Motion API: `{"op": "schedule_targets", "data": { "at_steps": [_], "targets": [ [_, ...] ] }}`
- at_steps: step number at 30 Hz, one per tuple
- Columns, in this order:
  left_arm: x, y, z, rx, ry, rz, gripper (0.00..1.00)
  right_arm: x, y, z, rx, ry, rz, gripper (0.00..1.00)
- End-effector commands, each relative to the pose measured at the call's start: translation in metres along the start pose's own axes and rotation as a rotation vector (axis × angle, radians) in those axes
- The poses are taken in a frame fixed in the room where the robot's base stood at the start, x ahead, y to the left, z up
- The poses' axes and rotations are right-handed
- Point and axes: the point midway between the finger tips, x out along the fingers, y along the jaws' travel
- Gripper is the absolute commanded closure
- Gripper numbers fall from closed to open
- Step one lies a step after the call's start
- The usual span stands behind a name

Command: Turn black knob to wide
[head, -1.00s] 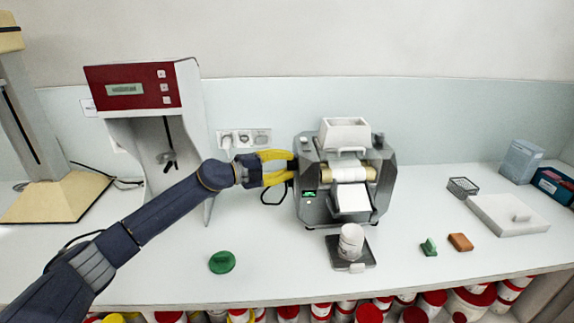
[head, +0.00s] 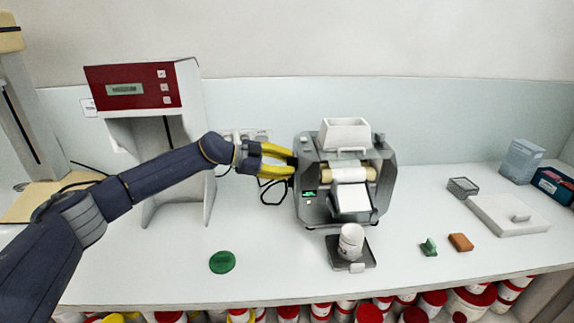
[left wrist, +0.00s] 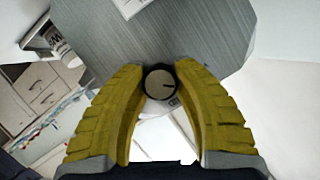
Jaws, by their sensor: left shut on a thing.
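The grey mill (head: 312,208) stands at the middle of the bench, with white rollers and a white hopper on top. The black knob (left wrist: 160,82) is on the mill's brushed side plate, with a pale face and a dark index line pointing right in the left wrist view. My left gripper (head: 291,163) reaches the mill's left side. In the left wrist view its yellow fingers (left wrist: 159,88) are shut on the knob, one on each side. My right gripper does not show.
A white jar (head: 351,241) stands on a dark scale (head: 359,262) in front of the mill. A green lid (head: 222,262) lies on the bench at front left. A red-and-white machine (head: 200,150) stands behind my left arm. Green and orange blocks lie to the right.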

Motion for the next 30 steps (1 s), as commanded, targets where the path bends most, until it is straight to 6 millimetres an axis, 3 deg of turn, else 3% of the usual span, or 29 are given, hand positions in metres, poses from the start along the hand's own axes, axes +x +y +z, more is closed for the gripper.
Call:
{"op": "schedule_targets", "data": {
  "at_steps": [12,28,29,30],
  "targets": [
    [0.0006,-0.0005,-0.0004,-0.144,0.0,0.059,0.99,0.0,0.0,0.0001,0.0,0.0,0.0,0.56],
    [0.0009,0.0003,-0.0001,-0.161,0.0,0.068,0.99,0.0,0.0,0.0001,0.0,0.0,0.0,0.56],
    [0.0009,0.0004,-0.0001,-0.161,0.0,0.068,0.66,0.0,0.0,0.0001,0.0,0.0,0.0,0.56],
    [0.0009,0.0004,-0.0001,-0.161,0.0,0.068,0.62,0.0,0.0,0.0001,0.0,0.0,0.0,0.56]
  ]
}}
